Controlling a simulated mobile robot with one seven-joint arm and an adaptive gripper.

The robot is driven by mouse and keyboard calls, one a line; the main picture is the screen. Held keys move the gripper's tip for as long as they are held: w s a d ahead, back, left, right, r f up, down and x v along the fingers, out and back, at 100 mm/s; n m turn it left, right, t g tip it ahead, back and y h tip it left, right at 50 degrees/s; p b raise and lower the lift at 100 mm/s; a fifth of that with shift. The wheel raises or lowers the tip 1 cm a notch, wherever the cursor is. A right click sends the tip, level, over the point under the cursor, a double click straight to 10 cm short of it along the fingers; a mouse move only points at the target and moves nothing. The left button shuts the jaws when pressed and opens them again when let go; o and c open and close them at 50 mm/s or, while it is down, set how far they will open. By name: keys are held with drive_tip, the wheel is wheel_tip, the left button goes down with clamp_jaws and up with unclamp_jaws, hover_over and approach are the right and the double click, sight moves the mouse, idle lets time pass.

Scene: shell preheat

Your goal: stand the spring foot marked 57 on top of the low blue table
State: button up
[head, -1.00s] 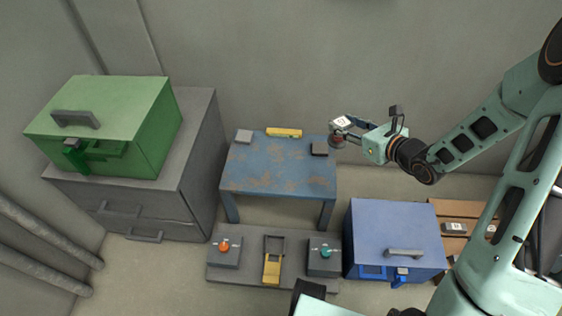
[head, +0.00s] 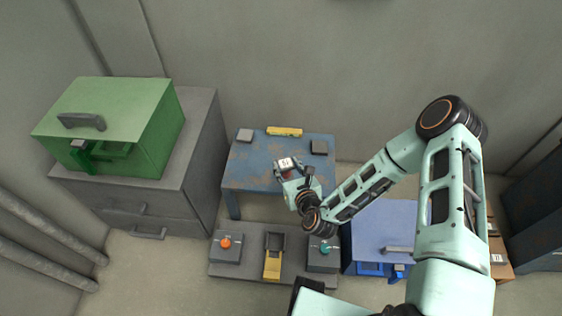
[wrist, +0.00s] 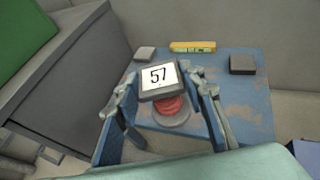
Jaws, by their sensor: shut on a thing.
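The spring foot marked 57 (wrist: 160,80) is held upright between the fingers of my gripper (wrist: 165,100). Its white label faces up, with a red part and a grey round base below it. In the head view my gripper (head: 290,177) is shut on the spring foot (head: 287,163), over the front middle part of the low blue table (head: 255,170). The table top is worn blue with brown patches and also shows in the wrist view (wrist: 252,105). I cannot tell whether the foot's base touches the table top.
Along the table's back are a grey block (head: 245,135), a yellow bar (head: 285,131) and a dark block (head: 319,147). A green box (head: 140,130) stands on a grey cabinet (head: 205,140) at left. A blue box (head: 385,225) stands at right. The table's left part is clear.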

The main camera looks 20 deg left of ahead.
drive_tip(key=shift+s+a+f, duration=0.25)
drive_tip(key=shift+s+f, duration=0.1)
drive_tip(key=shift+f, duration=0.1)
drive_tip(key=shift+w+d+f+b, duration=0.75)
drive_tip(key=shift+w+f+b, duration=0.9)
drive_tip(key=shift+w+f, duration=0.55)
drive_tip(key=shift+w+d+f+b, duration=0.7)
drive_tip(key=shift+w+f+b, duration=1)
drive_tip(key=shift+w+f, duration=0.45)
drive_tip(key=shift+w+d+f+b, duration=0.75)
drive_tip(key=shift+w+f+b, duration=0.9)
drive_tip(key=shift+w+f, duration=0.5)
drive_tip(key=shift+f, duration=0.2)
drive_tip(key=o, duration=1.5)
drive_tip(key=shift+c, duration=0.2)
